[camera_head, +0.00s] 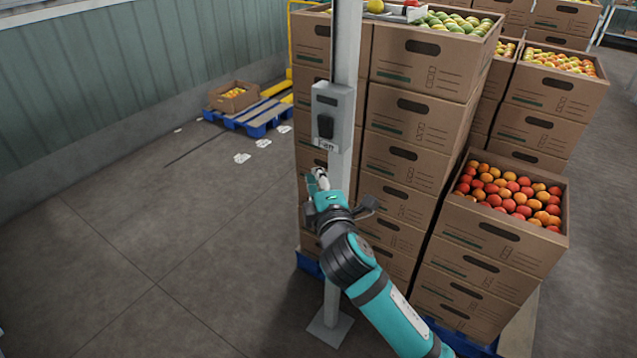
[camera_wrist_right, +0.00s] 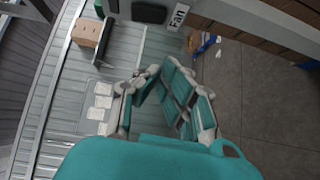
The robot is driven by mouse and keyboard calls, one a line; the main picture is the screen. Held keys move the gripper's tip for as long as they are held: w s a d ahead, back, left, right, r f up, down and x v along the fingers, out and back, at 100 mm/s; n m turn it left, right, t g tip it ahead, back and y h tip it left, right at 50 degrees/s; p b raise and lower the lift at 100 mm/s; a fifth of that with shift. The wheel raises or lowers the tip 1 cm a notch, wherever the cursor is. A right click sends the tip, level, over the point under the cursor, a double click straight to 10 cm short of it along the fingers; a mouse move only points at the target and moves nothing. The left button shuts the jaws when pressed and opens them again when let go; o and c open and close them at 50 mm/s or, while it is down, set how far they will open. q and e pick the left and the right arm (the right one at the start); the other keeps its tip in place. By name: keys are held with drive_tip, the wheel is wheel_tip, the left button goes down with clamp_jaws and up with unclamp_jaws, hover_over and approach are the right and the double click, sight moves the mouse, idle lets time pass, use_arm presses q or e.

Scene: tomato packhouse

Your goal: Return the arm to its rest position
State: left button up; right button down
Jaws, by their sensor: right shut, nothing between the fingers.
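My right arm reaches up from the bottom of the head view, and its gripper (camera_head: 318,179) is in front of the grey metal post, just below the switch box (camera_head: 332,115). The gripper is shut and empty. The box carries a dark rocker switch (camera_head: 326,126) and a "Fan" label, partly cut by the gripper's surroundings. In the right wrist view the box (camera_wrist_right: 149,13) and its label (camera_wrist_right: 178,17) lie beyond the gripper fingers (camera_wrist_right: 155,85). I see a gap between the fingertips and the switch in the head view. My left gripper is not in view.
Tall stacks of cardboard boxes (camera_head: 405,165) stand right behind the post (camera_head: 345,50). An open box of red-orange tomatoes (camera_head: 470,222) tops a lower stack at right. A blue pallet (camera_head: 262,118) bears a small box near the wall. The floor at left (camera_head: 130,250) is clear.

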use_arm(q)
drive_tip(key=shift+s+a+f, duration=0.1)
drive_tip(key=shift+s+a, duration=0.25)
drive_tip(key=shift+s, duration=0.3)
use_arm(e)
drive_tip(key=shift+s+d+f, duration=0.1)
drive_tip(key=shift+s, duration=0.05)
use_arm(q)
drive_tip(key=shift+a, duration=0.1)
